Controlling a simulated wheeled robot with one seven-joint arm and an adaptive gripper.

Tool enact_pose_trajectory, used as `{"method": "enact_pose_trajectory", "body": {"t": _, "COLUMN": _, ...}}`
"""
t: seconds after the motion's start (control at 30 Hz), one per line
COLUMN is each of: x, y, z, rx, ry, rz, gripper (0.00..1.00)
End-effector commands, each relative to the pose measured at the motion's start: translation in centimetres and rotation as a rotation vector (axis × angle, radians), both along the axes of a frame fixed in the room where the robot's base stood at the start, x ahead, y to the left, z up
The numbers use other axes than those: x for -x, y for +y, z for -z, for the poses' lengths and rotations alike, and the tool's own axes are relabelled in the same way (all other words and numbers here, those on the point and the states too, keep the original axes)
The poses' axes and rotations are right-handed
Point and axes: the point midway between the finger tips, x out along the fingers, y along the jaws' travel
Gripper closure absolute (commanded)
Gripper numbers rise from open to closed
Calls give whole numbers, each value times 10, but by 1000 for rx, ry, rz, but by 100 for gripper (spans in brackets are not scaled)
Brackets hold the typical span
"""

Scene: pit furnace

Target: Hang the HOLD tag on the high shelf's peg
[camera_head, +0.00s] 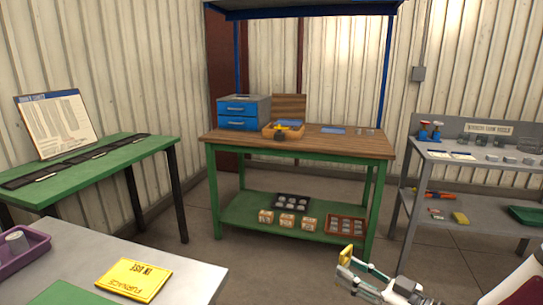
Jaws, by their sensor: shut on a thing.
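My gripper (352,276) is low at the right of centre, in front of the green-legged workbench. It is shut on a small yellow piece (346,255), which sticks up from the fingertips. No writing on it can be read, so I cannot tell for sure that it is the HOLD tag. A blue overhead shelf (305,12) runs above the workbench at the top edge, partly cut off. No peg can be made out on it.
The wood-topped workbench (345,148) holds blue drawers (243,112) and a small tray. A grey shelving unit (470,172) stands right, a green table (95,165) left. A yellow furnace sign (133,279) lies on the near grey table (195,270). Floor between is clear.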

Motion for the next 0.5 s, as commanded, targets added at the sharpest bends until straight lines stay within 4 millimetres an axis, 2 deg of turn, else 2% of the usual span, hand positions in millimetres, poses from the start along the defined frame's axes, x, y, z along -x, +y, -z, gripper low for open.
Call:
{"method": "enact_pose_trajectory", "body": {"t": 0.03, "x": 2, "y": 1, "z": -14, "rx": -4, "ry": 2, "rz": 17, "gripper": 81}}
{"method": "enact_pose_trajectory", "body": {"t": 0.5, "x": 11, "y": 0, "z": -68, "rx": -4, "ry": 3, "rz": 194, "gripper": 81}}
